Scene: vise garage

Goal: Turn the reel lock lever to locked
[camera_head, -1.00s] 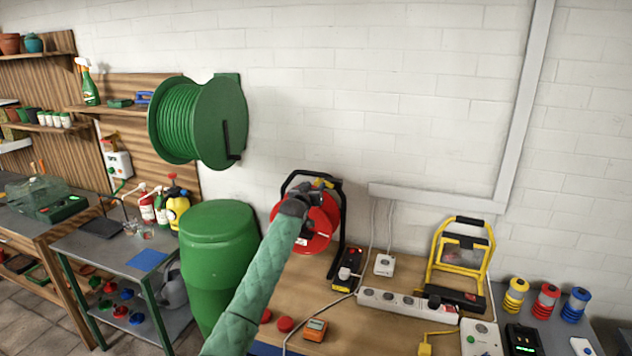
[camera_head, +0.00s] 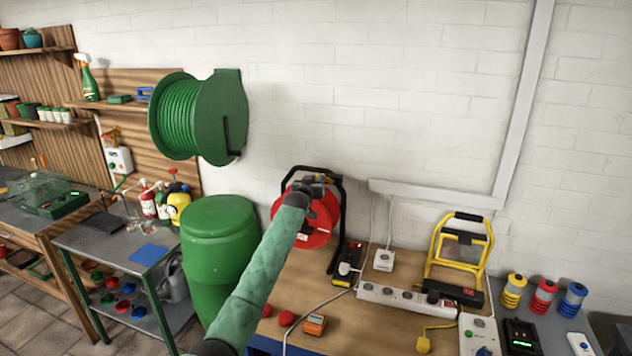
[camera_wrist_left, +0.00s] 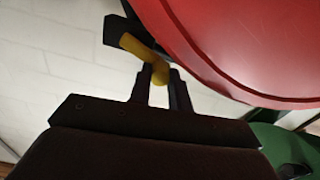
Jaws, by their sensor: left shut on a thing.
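The red cable reel (camera_head: 320,232) stands in a black frame on the wooden workbench against the wall. My left gripper (camera_head: 316,183) is at the top of the reel, and my green-sleeved arm hides part of the reel's left side. In the left wrist view, the fingers of my left gripper (camera_wrist_left: 160,82) are shut on the end of a yellow lever (camera_wrist_left: 142,50). The lever is bent and joins a dark part beside the red reel disc (camera_wrist_left: 240,45). My right gripper is not in view.
A white power strip (camera_head: 405,299), an orange meter (camera_head: 315,325) and a yellow work lamp (camera_head: 459,255) are on the bench (camera_head: 375,335). A green barrel (camera_head: 215,262) stands left of the bench. A green hose reel (camera_head: 222,120) hangs on the wall above.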

